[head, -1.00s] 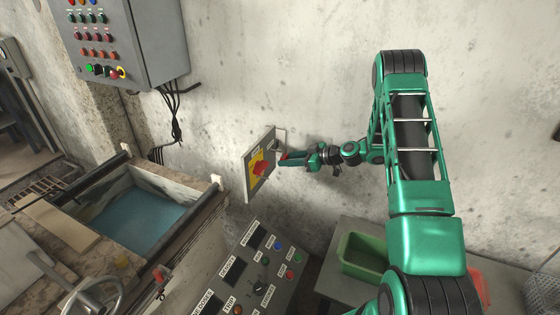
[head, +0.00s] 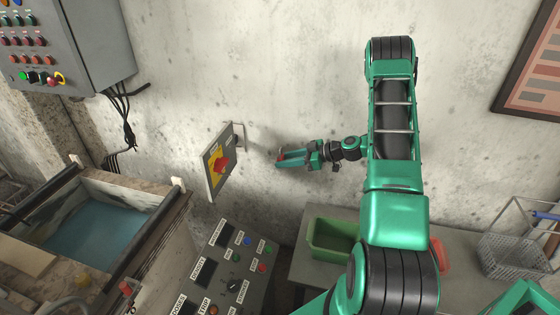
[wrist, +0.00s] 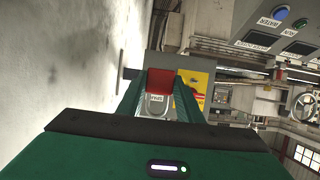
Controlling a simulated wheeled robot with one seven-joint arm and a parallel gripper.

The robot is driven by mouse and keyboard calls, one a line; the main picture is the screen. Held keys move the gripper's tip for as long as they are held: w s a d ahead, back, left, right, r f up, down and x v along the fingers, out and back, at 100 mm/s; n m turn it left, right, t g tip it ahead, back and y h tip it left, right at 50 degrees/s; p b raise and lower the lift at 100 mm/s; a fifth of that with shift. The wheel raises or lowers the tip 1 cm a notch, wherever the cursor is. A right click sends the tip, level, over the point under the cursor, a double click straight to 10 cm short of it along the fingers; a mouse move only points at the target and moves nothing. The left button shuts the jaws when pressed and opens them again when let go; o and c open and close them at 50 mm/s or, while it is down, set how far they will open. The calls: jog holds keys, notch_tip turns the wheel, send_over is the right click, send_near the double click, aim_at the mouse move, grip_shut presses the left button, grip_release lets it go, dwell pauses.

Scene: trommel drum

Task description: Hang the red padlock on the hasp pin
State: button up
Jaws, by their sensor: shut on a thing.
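My gripper (head: 280,157) is shut on the red padlock (wrist: 160,82). The padlock's red body sits between the two fingers in the wrist view, with a grey U-shaped shackle (wrist: 157,113) showing below it. In the head view the padlock is small and mostly hidden by the fingers. A grey switch panel with a yellow plate (head: 211,171) and a red rotary handle (head: 222,163) stands out from the wall, left of my gripper and apart from it. The plate also shows behind the padlock in the wrist view (wrist: 206,77). I cannot make out the hasp pin.
Below the panel is a sloped console (head: 222,270) with labelled buttons. A green bin (head: 330,240) and a wire basket (head: 512,262) stand on the grey bench at right. A water-filled tank (head: 100,230) is at left. The wall around my gripper is clear.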

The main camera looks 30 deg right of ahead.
jog(key=shift+r, duration=0.4)
dwell(0.5)
jog(key=shift+s+d, duration=1.6)
dwell(0.3)
jog(key=shift+s+d, duration=2.1)
dwell(0.3)
jog(key=w+a+f, duration=0.2)
jog(key=w+a, duration=0.1)
jog(key=a, duration=0.6)
jog(key=w+a+f+g+h, duration=0.1)
jog(key=w+a, duration=0.3)
jog(key=a, duration=0.5)
jog(key=w+a+f, duration=0.3)
jog(key=w+a, duration=0.1)
jog(key=a, duration=0.5)
jog(key=shift+w+a+f+g+h, duration=0.2)
jog(key=shift+a+g+h, duration=0.1)
jog(key=shift+g+h, duration=0.1)
